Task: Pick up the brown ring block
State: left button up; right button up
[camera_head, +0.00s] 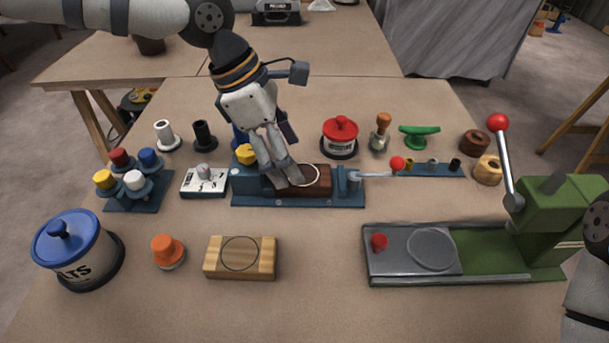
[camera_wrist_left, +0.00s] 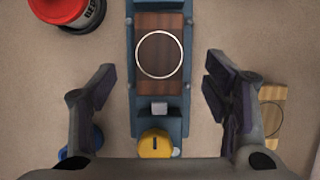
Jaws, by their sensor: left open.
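The brown block with a white ring on its top (camera_head: 317,183) sits in a blue vise-like fixture (camera_head: 300,200) at the middle of the bench. In the left wrist view the brown block (camera_wrist_left: 160,82) lies between the fixture's long sides. My left gripper (camera_head: 284,182) is open and points down over the fixture, hiding the block's left part in the head view. In the wrist view its fingers (camera_wrist_left: 158,80) stand wide apart on either side of the fixture, with nothing between them gripped. My right gripper is out of view; only part of that arm shows at the right edge.
A yellow knob (camera_wrist_left: 155,144) is on the fixture's left end, and a red-tipped lever (camera_head: 396,163) is on its right. A light wooden block (camera_head: 240,258) lies in front. A red-lidded pot (camera_head: 340,137) stands behind. A green press (camera_head: 465,250) occupies the right.

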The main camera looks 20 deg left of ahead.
pick_arm(q)
jog(key=x, duration=0.5)
jog(key=shift+w+f, duration=0.1)
jog(key=shift+f, duration=0.1)
dwell(0.5)
jog(key=shift+a, duration=0.1)
jog(key=c, duration=1.3)
